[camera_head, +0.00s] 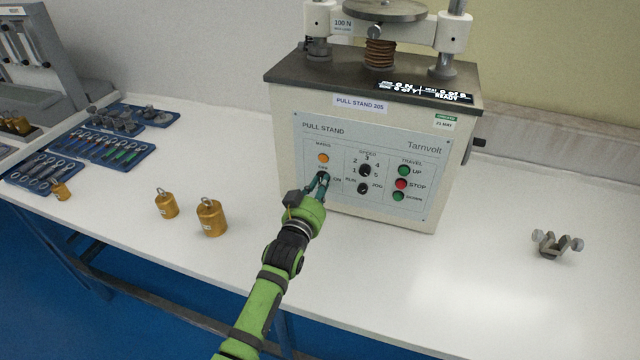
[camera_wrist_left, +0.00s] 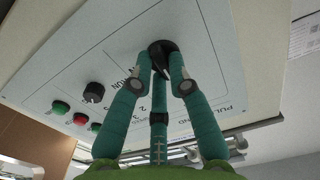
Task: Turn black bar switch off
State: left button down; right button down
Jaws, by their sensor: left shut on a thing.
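The black bar switch (camera_wrist_left: 161,47) is on the pull stand's front panel, below the orange lamp (camera_head: 323,158) and near the OFF and ON labels. In the head view my gripper mostly covers it. My left gripper (camera_head: 321,181) reaches the panel from below and in front. In the left wrist view its teal fingers (camera_wrist_left: 160,78) are closed around the bar of the switch, one on each side. The exact angle of the bar is hard to read. My right gripper is in neither view.
The pull stand (camera_head: 290,103) stands on the white bench. Two brass weights (camera_head: 211,217) (camera_head: 166,205) stand to its left, near blue tool trays (camera_head: 105,150). A metal clamp (camera_head: 556,244) lies at the right. The bench right of the stand is mostly clear.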

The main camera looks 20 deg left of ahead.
pick_arm(q)
jog(key=shift+n, duration=0.4)
jog(key=c, duration=1.2)
grip_release()
jog(key=shift+f, duration=0.1)
jog(key=s, duration=1.2)
jog(key=shift+a, duration=0.2)
